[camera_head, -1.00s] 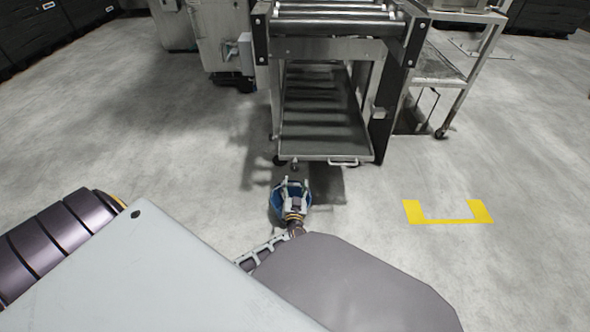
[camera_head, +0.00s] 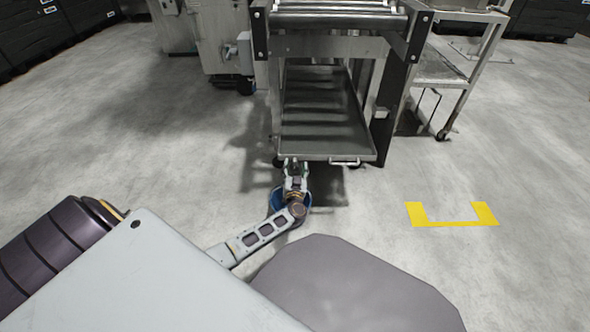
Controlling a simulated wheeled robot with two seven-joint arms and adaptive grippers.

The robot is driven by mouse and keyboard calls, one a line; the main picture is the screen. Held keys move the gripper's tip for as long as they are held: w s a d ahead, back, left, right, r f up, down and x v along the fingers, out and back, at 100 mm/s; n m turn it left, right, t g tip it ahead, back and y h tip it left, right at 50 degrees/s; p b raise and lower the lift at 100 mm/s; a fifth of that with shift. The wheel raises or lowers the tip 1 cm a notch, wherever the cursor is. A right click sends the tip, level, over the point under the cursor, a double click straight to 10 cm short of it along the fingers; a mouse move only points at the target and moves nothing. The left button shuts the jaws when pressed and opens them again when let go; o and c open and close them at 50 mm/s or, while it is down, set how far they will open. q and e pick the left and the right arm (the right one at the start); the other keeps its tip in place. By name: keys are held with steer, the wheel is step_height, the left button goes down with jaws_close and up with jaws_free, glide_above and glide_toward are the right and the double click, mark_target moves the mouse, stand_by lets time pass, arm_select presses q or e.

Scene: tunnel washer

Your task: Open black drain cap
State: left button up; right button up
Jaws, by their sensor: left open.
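My left gripper (camera_head: 295,162) is open, with its two fingers pointing away from me toward the front edge of the low shelf. Nothing shows between the fingers. I cannot make out a black drain cap; the area around the gripper is small and dark in the picture. My right gripper is not in view.
A metal roller stand (camera_head: 338,45) is ahead, with a low grey tray (camera_head: 322,130) under it. A wheeled metal cart (camera_head: 440,68) stands to its right. Yellow tape (camera_head: 452,222) marks the floor at right. Open concrete floor lies on both sides.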

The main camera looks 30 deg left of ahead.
arm_select(q)
steer(key=shift+w+a, duration=0.15)
steer(key=shift+w, duration=0.1)
steer(key=shift+w, duration=0.1)
steer(key=c, duration=1)
steer(key=shift+c, duration=0.2)
